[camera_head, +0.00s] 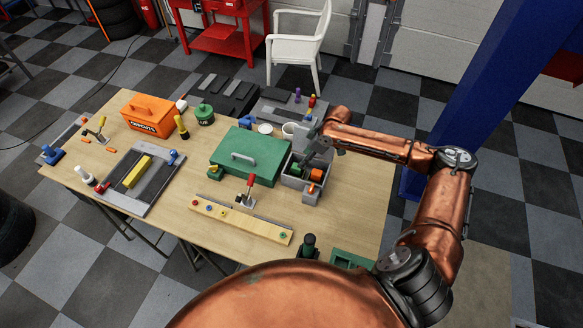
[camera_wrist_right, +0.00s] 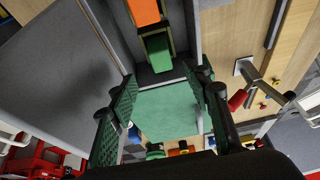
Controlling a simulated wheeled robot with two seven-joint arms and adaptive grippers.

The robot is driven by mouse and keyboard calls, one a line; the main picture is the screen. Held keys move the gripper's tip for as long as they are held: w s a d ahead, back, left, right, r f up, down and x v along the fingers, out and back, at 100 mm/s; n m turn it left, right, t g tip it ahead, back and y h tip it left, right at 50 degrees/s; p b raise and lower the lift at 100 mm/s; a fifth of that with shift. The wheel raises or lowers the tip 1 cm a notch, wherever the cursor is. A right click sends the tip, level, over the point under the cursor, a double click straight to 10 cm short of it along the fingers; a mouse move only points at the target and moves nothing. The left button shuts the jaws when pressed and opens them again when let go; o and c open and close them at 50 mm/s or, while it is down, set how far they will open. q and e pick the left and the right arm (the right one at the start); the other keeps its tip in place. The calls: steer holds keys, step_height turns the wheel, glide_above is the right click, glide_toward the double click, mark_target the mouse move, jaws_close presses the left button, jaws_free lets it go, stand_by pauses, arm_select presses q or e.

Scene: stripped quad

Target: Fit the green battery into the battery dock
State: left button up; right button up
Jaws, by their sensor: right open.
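A green battery (camera_head: 297,169) sits in a small grey open box (camera_head: 293,182) right of the green toolbox. An orange block (camera_head: 315,175) lies beside it. The wrist view also shows the green battery (camera_wrist_right: 158,52) and the orange block (camera_wrist_right: 145,12) between grey walls. My right gripper (camera_head: 309,152) is at the box's far side, close to the green battery. In the wrist view its fingers (camera_wrist_right: 162,105) are apart with nothing gripped. I cannot tell for sure which part is the battery dock; the grey box may be it. My left gripper is out of view.
The green toolbox (camera_head: 249,154) with a grey handle stands left of the box. A wooden strip with a clamp (camera_head: 240,220) lies in front. A green tray (camera_head: 350,259) sits at the near edge. Bare tabletop (camera_head: 358,195) lies right of the box.

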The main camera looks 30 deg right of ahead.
mark_target(297, 171)
steer(key=p+x, duration=0.1)
steer(key=x, duration=0.3)
steer(key=shift+a+p, duration=0.15)
steer(key=shift+p, duration=0.2)
steer(key=x, duration=0.2)
steer(key=shift+w+a+f, duration=0.1)
steer(key=shift+w+f, duration=0.1)
steer(key=shift+f, duration=0.2)
steer(key=shift+s, duration=0.1)
steer(key=c, duration=1.2)
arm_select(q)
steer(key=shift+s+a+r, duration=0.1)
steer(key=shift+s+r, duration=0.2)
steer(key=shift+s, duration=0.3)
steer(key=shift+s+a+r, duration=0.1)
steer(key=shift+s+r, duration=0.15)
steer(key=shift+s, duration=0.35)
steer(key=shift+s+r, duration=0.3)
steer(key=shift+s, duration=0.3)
arm_select(e)
jaws_close()
